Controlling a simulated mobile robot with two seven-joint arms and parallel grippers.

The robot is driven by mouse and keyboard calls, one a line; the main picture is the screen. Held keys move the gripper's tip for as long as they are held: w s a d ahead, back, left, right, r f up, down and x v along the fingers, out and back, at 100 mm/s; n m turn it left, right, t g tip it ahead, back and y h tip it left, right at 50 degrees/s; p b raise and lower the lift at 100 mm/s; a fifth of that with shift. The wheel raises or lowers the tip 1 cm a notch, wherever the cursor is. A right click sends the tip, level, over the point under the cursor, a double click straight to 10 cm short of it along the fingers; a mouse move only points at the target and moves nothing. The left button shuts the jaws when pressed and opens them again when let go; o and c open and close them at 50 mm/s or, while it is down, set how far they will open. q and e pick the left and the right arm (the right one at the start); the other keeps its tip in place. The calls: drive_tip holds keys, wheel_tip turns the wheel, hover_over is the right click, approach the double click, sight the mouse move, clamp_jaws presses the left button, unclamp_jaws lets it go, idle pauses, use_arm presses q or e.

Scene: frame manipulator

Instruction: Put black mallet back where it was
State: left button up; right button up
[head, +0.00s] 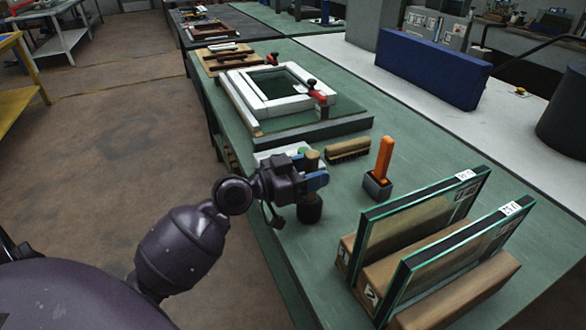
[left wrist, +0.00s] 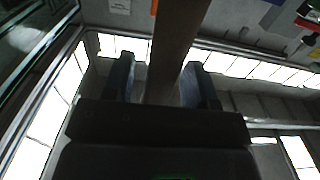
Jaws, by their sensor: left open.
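The black mallet (head: 310,209) stands upright on the green bench top, black head down and wooden handle up. My left gripper (head: 315,177) is at the handle, with its blue fingers open on either side of it. In the left wrist view the brown handle (left wrist: 176,45) runs up between the two open fingers (left wrist: 163,85), nearer the right one; a gap shows on the left. The middle of the handle is hidden behind the gripper in the head view. My right gripper is not in view.
A white pad (head: 280,153) lies behind the gripper. Glass panes (head: 425,215) in wooden blocks fill the near right. A white frame (head: 275,92) lies farther back.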

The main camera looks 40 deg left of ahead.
use_arm(q)
drive_tip(key=b+v, duration=0.2)
drive_tip(key=v, duration=0.9)
drive_tip(key=s+f+n+g+y, duration=0.1)
drive_tip(key=s+f+n+y, duration=0.1)
drive_tip(key=f, duration=0.5)
drive_tip(key=s+f+n+g+y, duration=0.1)
drive_tip(key=s+f+y, duration=0.2)
drive_tip(key=f, duration=0.5)
drive_tip(key=s+d+f+n+g+y+p, duration=0.1)
drive_tip(key=s+d+f+y+p, duration=0.3)
drive_tip(key=s+f, duration=0.5)
drive_tip(key=shift+s+d+f+n+g, duration=0.35)
drive_tip(key=shift+d+f+g, duration=0.35)
drive_tip(key=shift+f, duration=0.45)
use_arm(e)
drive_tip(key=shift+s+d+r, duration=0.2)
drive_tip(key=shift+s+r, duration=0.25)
